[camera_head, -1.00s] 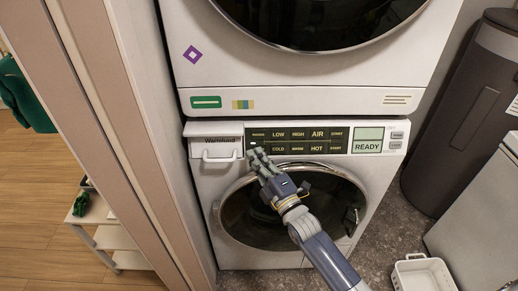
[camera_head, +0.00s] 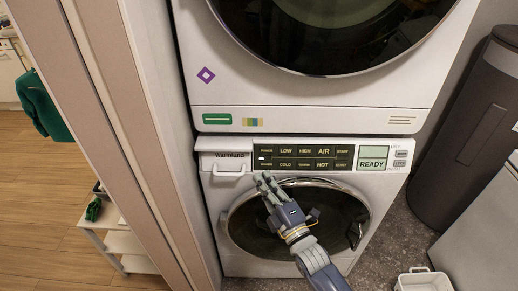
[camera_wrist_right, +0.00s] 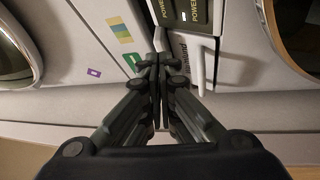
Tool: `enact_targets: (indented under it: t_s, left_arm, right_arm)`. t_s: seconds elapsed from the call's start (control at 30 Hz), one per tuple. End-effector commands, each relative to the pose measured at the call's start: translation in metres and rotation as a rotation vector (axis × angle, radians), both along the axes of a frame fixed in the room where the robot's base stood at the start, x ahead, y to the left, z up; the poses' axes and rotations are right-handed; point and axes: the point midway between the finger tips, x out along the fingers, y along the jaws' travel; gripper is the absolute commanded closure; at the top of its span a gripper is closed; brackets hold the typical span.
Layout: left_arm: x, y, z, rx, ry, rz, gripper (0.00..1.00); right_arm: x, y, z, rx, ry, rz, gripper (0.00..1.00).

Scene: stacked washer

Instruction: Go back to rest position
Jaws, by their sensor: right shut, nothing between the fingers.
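My right gripper (camera_head: 264,180) is shut and empty in front of the lower washer (camera_head: 235,262), just below its button panel (camera_head: 305,158). In the right wrist view the closed fingers (camera_wrist_right: 158,65) point at the machine front near the drawer handle (camera_wrist_right: 201,70). The lower washer's round door (camera_head: 335,215) looks closed, with my right arm across part of it. The display (camera_head: 373,158) reads READY. My left gripper is in neither view.
An upper machine (camera_head: 300,120) with a dark round door is stacked above. A wall edge (camera_head: 150,150) stands close on the left. A dark bin (camera_head: 470,130) and a white basket (camera_head: 424,281) are on the right. Grey floor shows between them.

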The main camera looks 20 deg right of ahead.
Motion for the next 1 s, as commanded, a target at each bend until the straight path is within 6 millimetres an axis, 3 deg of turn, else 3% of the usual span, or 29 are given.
enact_targets:
  t_s: [0.17,0.27,0.37,0.53,0.7,0.77,0.9,1.0]
  left_arm:
    - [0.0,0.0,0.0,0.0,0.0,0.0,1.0]
    - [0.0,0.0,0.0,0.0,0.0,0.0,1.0]
    - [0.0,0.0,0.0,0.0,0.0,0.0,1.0]
    - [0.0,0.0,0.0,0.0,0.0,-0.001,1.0]
    - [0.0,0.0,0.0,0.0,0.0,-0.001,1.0]
    - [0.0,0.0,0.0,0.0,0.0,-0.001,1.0]
    - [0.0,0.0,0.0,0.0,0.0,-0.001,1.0]
    - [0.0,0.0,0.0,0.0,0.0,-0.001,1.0]
  right_arm:
    - [0.0,0.0,-0.005,0.005,0.014,0.0,1.0]
    - [-0.001,-0.002,-0.033,0.039,0.085,0.002,1.0]
    - [-0.007,-0.006,-0.09,0.112,0.227,-0.001,1.0]
    - [-0.043,-0.016,-0.213,0.293,0.545,-0.05,1.0]
    - [-0.108,-0.029,-0.326,0.475,0.849,-0.159,1.0]
    - [-0.137,-0.033,-0.362,0.537,0.949,-0.212,1.0]
    - [-0.216,-0.045,-0.435,0.673,1.167,-0.364,1.0]
    - [-0.28,-0.054,-0.477,0.762,1.306,-0.497,1.0]
